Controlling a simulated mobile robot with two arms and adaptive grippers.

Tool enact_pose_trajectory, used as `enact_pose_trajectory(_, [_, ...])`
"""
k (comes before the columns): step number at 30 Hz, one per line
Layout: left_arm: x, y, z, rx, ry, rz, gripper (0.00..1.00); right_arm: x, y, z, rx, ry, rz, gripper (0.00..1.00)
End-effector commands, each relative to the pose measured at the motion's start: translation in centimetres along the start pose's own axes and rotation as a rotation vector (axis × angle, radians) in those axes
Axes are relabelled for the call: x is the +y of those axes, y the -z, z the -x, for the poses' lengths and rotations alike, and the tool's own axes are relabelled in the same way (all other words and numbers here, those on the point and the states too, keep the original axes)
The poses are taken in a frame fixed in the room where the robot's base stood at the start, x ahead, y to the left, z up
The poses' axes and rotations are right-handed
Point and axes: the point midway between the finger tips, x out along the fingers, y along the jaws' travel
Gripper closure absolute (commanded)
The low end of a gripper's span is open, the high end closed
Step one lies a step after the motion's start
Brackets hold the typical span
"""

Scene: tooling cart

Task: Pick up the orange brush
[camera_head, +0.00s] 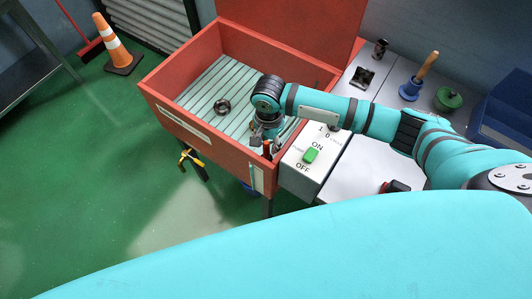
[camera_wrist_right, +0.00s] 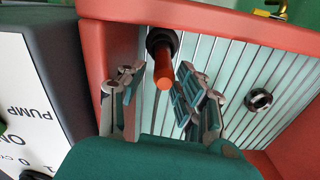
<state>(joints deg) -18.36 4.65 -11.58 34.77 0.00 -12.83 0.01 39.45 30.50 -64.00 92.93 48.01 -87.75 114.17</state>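The orange brush (camera_wrist_right: 163,74) shows in the right wrist view as an orange stick with a round black part at its far end. It is in the red wash basin (camera_wrist_right: 222,27), close to the basin wall. My right gripper (camera_wrist_right: 160,88) is open, with one finger on each side of the orange stick and visible gaps between. In the head view, my right gripper (camera_head: 267,133) reaches down into the near right corner of the basin (camera_head: 165,101) and mostly hides the brush. My left gripper is not in view.
A dark ring (camera_head: 222,106) lies on the basin's slatted floor. The pump switch box (camera_head: 311,155) stands right beside the basin. A plunger (camera_head: 412,88), a green round object (camera_head: 448,99) and a blue bin (camera_head: 506,110) are on the right. The lid (camera_head: 300,25) stands open behind.

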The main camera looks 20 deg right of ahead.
Motion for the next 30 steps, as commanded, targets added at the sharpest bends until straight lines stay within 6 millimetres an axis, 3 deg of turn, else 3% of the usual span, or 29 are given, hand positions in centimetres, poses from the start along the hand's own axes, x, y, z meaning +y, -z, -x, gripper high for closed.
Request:
enact_pose_trajectory(3, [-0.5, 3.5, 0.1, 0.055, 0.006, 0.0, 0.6, 0.0, -0.1, -1.0, -0.001, 0.0, 0.001, 0.66])
enact_pose_trajectory(6, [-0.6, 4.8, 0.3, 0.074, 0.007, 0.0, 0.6, 0.0, -0.1, -1.5, -0.001, 0.0, 0.001, 0.66])
enact_pose_trajectory(10, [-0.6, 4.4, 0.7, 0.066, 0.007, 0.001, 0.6, -0.2, -0.4, -3.1, 0.0, -0.002, 0.002, 0.66])
enact_pose_trajectory(15, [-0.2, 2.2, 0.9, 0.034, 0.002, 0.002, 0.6, -0.3, -0.5, -5.6, 0.001, -0.001, 0.002, 0.66])
enact_pose_trajectory(19, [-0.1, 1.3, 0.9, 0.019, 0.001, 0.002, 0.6, -0.3, -0.5, -6.3, 0.0, 0.001, 0.002, 0.66])
enact_pose_trajectory(25, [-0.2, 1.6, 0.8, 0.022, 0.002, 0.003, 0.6, -0.3, -0.5, -6.4, 0.0, 0.001, 0.002, 0.66])
enact_pose_trajectory(30, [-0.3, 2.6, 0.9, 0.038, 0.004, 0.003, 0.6, -0.3, -0.5, -6.3, 0.0, 0.001, 0.002, 0.88])
